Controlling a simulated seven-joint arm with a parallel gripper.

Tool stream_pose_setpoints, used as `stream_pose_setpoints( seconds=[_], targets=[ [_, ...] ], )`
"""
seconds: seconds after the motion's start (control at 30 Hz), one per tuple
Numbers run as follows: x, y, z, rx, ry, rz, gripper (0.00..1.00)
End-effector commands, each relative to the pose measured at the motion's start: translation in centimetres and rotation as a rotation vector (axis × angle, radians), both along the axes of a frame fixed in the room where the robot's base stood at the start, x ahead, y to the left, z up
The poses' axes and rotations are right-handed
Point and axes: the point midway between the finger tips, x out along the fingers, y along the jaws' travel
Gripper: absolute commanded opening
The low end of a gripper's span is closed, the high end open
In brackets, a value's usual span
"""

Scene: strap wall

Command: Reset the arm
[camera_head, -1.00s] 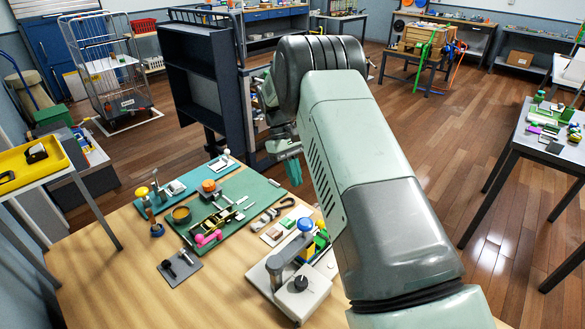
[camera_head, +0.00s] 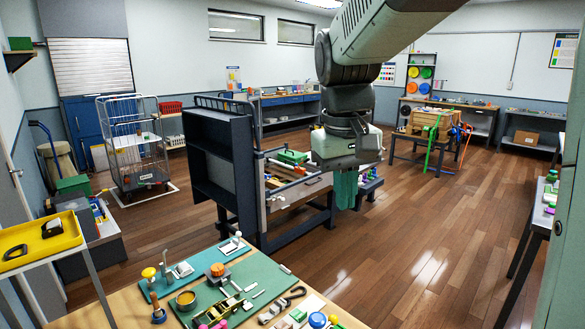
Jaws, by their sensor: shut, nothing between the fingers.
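My gripper (camera_head: 346,190) hangs pointing down from my wrist, right of centre in the head view. Its green fingers are together with nothing seen between them. It is in the air, beyond the near wooden table (camera_head: 105,305) and in front of the dark shelf unit's (camera_head: 205,160) workbench side. My arm comes in from the top right and bends down at the wrist. My wrist hides part of the bench behind it.
Green mats (camera_head: 240,285) with tools and small parts lie on the near table. A yellow tray (camera_head: 40,243) stands at left, a wire cage trolley (camera_head: 138,155) behind it. A wooden crate (camera_head: 430,122) with straps is on a far table. Open floor (camera_head: 430,240) lies at right.

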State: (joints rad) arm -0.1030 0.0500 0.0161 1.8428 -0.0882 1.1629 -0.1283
Motion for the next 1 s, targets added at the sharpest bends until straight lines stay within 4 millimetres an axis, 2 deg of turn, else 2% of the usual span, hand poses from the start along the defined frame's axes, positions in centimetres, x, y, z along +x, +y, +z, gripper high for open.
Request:
stream_pose_setpoints(
  seconds=[0.03, 0.2, 0.4, 0.5, 0.7, 1.0],
  targets=[
    [-2.1, -0.5, 1.1, 0.013, -0.042, -0.022, 0.0],
    [-8.5, -1.5, 2.5, 0.055, -0.172, -0.09, 0.0],
    [-15.1, -2.3, 1.8, 0.106, -0.308, -0.163, 0.0],
    [-17.2, -2.4, 1.0, 0.126, -0.357, -0.188, 0.0],
    [-19.0, -2.6, 0.1, 0.145, -0.402, -0.213, 0.0],
    [-19.0, -2.6, 0.0, 0.146, -0.402, -0.214, 0.0]
  ],
)
